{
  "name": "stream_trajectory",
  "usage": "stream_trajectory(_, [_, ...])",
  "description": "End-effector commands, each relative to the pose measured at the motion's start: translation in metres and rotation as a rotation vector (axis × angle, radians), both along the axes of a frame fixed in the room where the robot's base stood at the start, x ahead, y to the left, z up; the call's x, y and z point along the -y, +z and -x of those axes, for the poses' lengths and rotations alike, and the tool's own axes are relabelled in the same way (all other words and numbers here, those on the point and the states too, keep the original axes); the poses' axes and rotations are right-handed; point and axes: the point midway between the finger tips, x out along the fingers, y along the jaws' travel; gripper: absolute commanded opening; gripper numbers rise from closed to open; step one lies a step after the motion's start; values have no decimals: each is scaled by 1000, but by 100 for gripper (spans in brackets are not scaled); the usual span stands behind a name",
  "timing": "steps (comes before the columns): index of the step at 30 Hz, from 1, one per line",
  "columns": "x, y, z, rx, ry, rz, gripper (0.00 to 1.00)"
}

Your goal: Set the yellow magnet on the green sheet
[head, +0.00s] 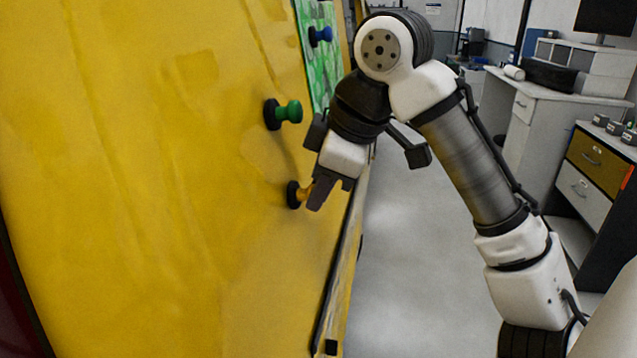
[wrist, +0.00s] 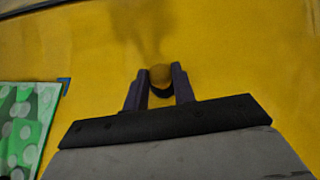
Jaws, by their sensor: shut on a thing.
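The yellow magnet (head: 303,193) has a yellow knob and a black base, and sits against the yellow upright panel. My gripper (head: 315,192) is at it, with its fingers closed around the knob. In the wrist view the yellow magnet (wrist: 160,75) is between the two fingertips of my gripper (wrist: 160,92), its black base partly hidden. The green sheet (head: 318,62) with pale spots is on the panel, up and beyond the magnet. In the wrist view the green sheet (wrist: 25,125) is at the left edge.
A green magnet (head: 283,113) is on the yellow panel (head: 140,180) above the yellow one. A blue magnet (head: 320,36) is on the green sheet's upper part. A desk (head: 540,105) and a drawer unit (head: 590,175) stand to the right, with open floor between.

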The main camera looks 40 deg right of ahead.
Motion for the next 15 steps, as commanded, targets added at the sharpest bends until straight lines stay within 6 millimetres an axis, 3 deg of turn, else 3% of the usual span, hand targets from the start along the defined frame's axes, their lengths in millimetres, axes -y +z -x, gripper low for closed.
stream_trajectory(15, [5, 2, 6, 1, 0, 0, 0])
